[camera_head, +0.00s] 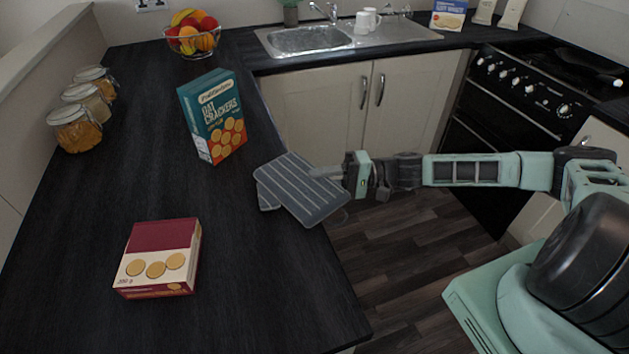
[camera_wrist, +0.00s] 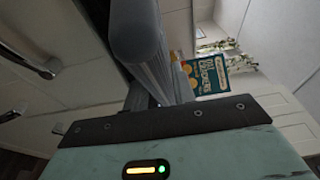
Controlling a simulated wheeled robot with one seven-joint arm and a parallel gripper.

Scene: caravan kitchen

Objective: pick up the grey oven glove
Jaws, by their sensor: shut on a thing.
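The grey oven glove (camera_head: 300,188) has pale stripes and is at the right edge of the black worktop, partly beyond the edge. My gripper (camera_head: 325,172) reaches in from the right and is shut on the glove's right side. In the wrist view the grey glove (camera_wrist: 160,70) runs up from my gripper, close to the camera and partly out of frame. I cannot tell from these views whether the glove touches the worktop.
An oat crackers box (camera_head: 215,117) stands behind the glove. A red biscuit box (camera_head: 160,257) lies nearer the front. Several glass jars (camera_head: 78,128) line the left side, and a fruit bowl (camera_head: 193,42) stands at the back. Cupboards (camera_head: 350,110) and an oven (camera_head: 480,150) border the floor.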

